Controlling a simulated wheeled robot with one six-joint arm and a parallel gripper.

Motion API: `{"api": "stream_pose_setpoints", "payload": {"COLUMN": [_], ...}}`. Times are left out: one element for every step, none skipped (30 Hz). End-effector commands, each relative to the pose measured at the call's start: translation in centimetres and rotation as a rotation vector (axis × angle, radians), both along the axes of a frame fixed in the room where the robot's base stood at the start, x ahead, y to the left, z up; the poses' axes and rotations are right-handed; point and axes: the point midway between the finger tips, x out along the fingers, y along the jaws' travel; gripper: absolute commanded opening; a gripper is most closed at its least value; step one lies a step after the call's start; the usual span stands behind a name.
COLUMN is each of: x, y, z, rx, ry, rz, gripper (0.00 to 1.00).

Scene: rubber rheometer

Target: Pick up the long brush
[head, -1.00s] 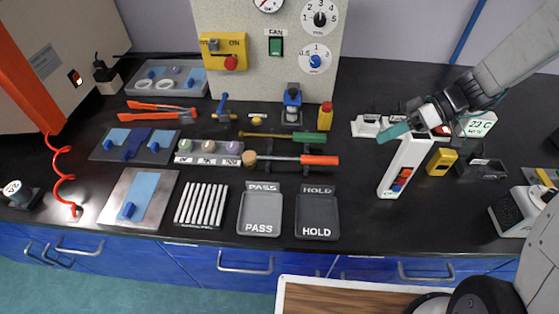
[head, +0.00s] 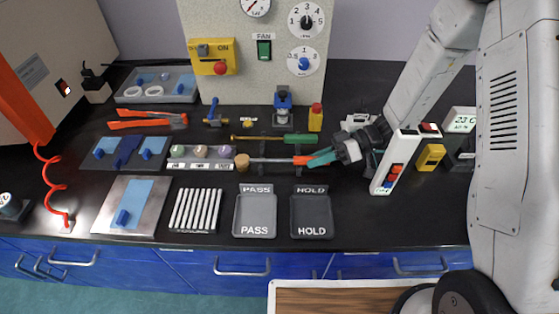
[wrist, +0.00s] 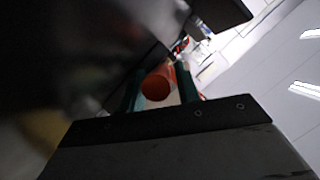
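The long brush has a brown round head (head: 242,162), a thin shaft and an orange handle (head: 301,160). It lies across dark rests on the black bench. My gripper (head: 320,157) has green fingers and is at the right end of the orange handle, partly hiding it. In the wrist view the round orange handle end (wrist: 156,86) shows between the two green fingers of my gripper (wrist: 160,88). The fingers look open, one on each side of the handle; any contact is too dark to make out.
A green-handled rod (head: 300,139) lies just behind the brush. A white device with coloured buttons (head: 391,177) stands close under my arm. The HOLD tray (head: 311,231) and PASS tray (head: 255,231) lie in front.

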Motion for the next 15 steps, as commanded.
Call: {"api": "stream_pose_setpoints", "payload": {"x": [-0.14,-0.17,-0.20,-0.20,-0.20,-0.20,-0.19,-0.19,-0.19,-0.19,-0.19,-0.19,-0.18,-0.18,-0.18], "y": [0.50,0.69,0.83,0.90,0.92,0.93,0.92,0.91,0.91,0.91,0.91,0.91,0.90,0.90,0.90], "z": [-0.15,-0.20,-0.25,-0.27,-0.28,-0.29,-0.28,-0.28,-0.28,-0.27,-0.28,-0.27,-0.27,-0.27,-0.27], "rx": [0.000,0.001,0.001,0.000,0.000,0.000,0.000,0.000,0.000,0.000,0.000,0.000,0.000,0.000,0.000], "ry": [0.001,0.000,-0.001,-0.001,-0.001,-0.001,-0.001,-0.001,-0.001,-0.001,-0.001,-0.001,-0.001,-0.001,-0.001], "rz": [0.002,0.001,0.001,0.000,0.000,0.000,0.000,0.000,0.000,0.000,0.000,0.000,0.000,0.000,0.000], "gripper": [0.32,0.32,0.32,0.32,0.32,0.32,0.32,0.32,0.32,0.32,0.24,0.13,0.04,0.00,0.00]}}
